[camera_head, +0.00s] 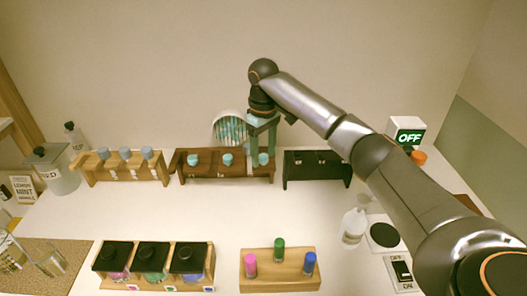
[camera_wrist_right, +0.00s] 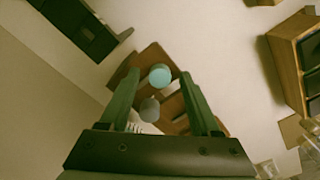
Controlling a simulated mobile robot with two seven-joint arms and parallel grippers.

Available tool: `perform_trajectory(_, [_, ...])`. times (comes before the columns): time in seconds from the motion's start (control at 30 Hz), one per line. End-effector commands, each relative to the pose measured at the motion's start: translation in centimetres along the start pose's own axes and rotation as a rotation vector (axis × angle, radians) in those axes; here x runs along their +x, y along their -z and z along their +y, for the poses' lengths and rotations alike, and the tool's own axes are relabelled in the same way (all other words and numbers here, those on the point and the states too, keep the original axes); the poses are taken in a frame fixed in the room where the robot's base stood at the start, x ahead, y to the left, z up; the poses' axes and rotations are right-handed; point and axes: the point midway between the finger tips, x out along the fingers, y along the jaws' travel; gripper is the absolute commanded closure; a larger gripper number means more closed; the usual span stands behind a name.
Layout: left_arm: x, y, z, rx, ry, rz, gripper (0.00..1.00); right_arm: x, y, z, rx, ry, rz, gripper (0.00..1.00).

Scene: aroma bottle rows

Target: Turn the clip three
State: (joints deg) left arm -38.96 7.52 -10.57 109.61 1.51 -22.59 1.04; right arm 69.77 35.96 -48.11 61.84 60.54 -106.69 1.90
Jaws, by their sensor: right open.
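A dark brown wooden rack (camera_head: 212,178) stands at the back of the table with three teal round caps in a row. Which part is the clip is not plain from the views. My right gripper (camera_head: 262,150) points down at the rack's right end, its open green fingers on either side of the rightmost teal cap (camera_head: 263,160). In the right wrist view, that teal cap (camera_wrist_right: 159,75) shows between the tips of the open fingers (camera_wrist_right: 160,77), with a grey round piece (camera_wrist_right: 149,109) nearer the palm. Contact cannot be told. My left gripper is out of view.
A light wood rack (camera_head: 125,177) with grey caps stands left and a black rack (camera_head: 318,172) right. A cup of teal-patterned pieces (camera_head: 229,127) is behind. In front are black-lidded jars (camera_head: 153,258), a wooden block with coloured vials (camera_head: 280,270) and a white bottle (camera_head: 353,227). The middle is clear.

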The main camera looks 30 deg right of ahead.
Motion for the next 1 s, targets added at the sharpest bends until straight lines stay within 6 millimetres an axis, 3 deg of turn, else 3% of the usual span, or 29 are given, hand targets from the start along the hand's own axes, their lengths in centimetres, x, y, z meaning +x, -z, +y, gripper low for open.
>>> perform_trajectory(0.07, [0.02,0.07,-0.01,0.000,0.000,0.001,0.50,-0.01,0.00,0.01,0.000,0.000,0.000,0.36])
perform_trajectory(0.63, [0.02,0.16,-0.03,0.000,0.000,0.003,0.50,-0.07,0.02,0.00,0.000,0.000,0.001,1.00])
perform_trajectory(1.0, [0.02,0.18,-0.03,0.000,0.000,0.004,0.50,-0.08,0.02,0.00,-0.009,0.000,0.001,1.00])
